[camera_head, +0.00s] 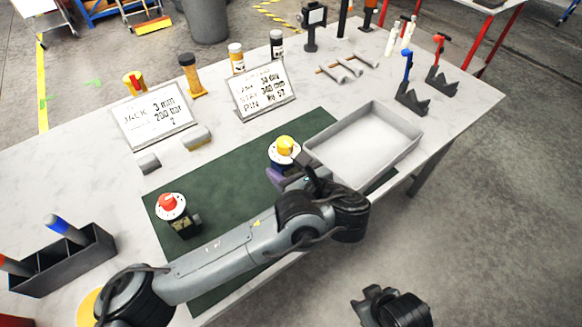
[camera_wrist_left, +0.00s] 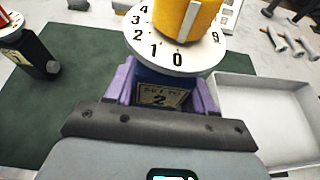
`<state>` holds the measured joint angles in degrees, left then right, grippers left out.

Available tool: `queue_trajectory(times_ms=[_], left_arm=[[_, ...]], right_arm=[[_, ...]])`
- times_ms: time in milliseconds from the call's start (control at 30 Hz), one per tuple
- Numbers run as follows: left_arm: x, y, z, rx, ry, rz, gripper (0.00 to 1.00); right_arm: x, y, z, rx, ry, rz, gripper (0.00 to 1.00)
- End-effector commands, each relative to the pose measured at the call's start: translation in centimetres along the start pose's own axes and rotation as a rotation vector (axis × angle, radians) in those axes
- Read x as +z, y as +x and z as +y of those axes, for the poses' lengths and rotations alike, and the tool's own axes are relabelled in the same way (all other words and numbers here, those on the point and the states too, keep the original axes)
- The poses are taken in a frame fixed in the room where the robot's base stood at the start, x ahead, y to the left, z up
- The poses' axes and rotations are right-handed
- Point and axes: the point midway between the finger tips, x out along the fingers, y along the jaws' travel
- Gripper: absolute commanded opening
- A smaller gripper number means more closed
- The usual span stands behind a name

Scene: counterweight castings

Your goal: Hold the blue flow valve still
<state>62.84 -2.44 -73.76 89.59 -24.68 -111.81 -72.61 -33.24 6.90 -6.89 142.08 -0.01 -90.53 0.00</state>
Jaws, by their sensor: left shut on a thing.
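The blue flow valve, with a yellow knob and white numbered dial, stands on the green mat in the head view (camera_head: 284,148). In the left wrist view, its blue body (camera_wrist_left: 160,78) carries a label ending in "2", and the dial's 0 and 1 face the wrist. My left gripper (camera_head: 283,176) is shut on the body below the dial, with a purple finger on each side (camera_wrist_left: 160,92). The knob's top is cut off in the wrist view. A dark part of my right arm, seemingly its gripper (camera_head: 376,302), shows low in the head view, away from the valve; its jaws are unclear.
A second valve with a red knob (camera_head: 170,205) stands left on the green mat (camera_head: 233,190). A grey tray (camera_head: 365,145) lies close to the right. Two signs (camera_head: 152,116) (camera_head: 262,90) stand behind. A dark bin (camera_head: 65,262) sits at the left.

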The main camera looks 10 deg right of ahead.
Motion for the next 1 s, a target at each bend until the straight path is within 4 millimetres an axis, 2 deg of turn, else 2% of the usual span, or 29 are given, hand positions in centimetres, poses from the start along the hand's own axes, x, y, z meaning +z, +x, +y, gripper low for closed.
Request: queue_trajectory(times_ms=[1000], left_arm=[[-1.5, 3.9, 2.3, 0.000, -0.001, -0.002, 0.00]], right_arm=[[0.1, 0.5, 0.0, 0.000, 0.000, 0.000, 0.43]])
